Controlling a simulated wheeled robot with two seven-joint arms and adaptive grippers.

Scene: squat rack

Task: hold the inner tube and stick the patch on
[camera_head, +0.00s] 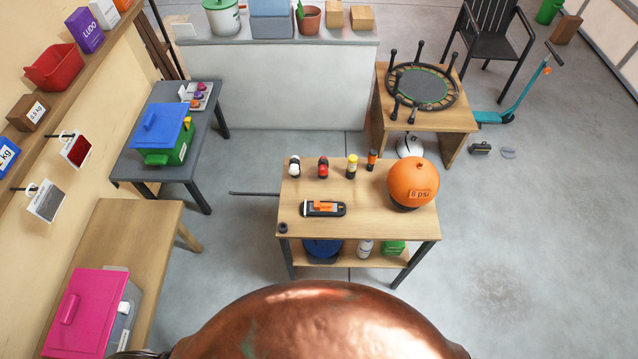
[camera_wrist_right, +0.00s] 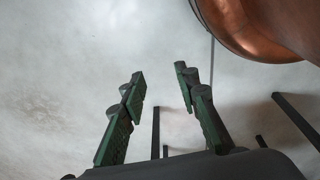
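I cannot make out an inner tube or a patch in either view. A black holder with an orange and white item (camera_head: 323,208) lies near the front left of the small wooden table; I cannot tell what it is. My right gripper (camera_wrist_right: 159,74) shows in the right wrist view, its two dark green fingers apart with nothing between them, above pale grey floor. My left gripper is not in view.
The small wooden table (camera_head: 360,222) carries several small bottles and an orange ball (camera_head: 412,182) marked psi. A wooden bench (camera_head: 140,222) with a pink-lidded box (camera_head: 78,305) stands left. A trampoline (camera_head: 421,87) tops a far table. Floor at right is mostly clear.

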